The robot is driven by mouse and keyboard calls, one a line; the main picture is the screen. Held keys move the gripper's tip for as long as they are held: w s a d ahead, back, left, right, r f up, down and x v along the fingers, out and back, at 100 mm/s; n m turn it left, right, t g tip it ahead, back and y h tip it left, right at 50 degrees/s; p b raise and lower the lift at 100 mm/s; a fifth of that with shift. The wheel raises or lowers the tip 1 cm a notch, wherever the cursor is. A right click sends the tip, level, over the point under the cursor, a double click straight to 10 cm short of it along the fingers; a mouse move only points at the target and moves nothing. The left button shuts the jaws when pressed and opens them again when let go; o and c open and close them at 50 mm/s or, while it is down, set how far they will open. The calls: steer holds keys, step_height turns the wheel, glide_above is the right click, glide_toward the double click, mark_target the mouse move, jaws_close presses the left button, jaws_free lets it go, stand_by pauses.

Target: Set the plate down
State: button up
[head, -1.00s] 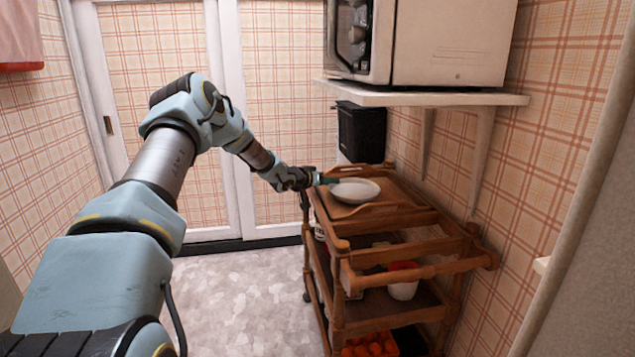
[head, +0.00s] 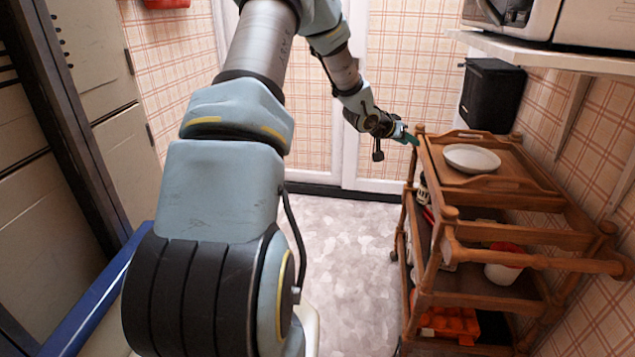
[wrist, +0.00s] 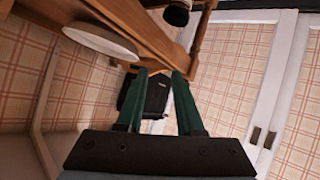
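A white plate (head: 471,158) rests on the wooden tray (head: 500,184) on top of the trolley (head: 452,233). The plate also shows at the upper left of the wrist view (wrist: 98,42). My gripper (head: 411,138) is to the left of the plate, near the trolley's left edge, and apart from the plate. In the wrist view its two green fingers (wrist: 158,75) stand apart with nothing between them.
A white pot with red (head: 503,265) and an orange container (head: 447,323) sit on the lower tiers. The floor left of the trolley is clear.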

steer(key=s+a+r+n+g+y, duration=0.15)
steer(key=s+a+y, duration=0.25)
steer(key=s+a, duration=0.5)
steer(key=s+a+r+n+g+y, duration=0.15)
steer(key=s+a+y, duration=0.25)
steer(key=s+a, duration=0.55)
steer(key=s+a+n+g, duration=0.1)
steer(key=s+a, duration=0.3)
steer(key=s, duration=0.3)
steer(key=s+a+n+g+y, duration=0.1)
steer(key=s+a, duration=0.3)
steer(key=s, duration=0.3)
steer(key=shift+a+n+g, duration=0.3)
steer(key=shift+n+g, duration=0.1)
steer(key=shift+r, duration=0.15)
step_height(320, 180, up, 20)
steer(key=p, duration=1.9)
steer(key=shift+f+p, duration=0.2)
steer(key=shift+p, duration=0.2)
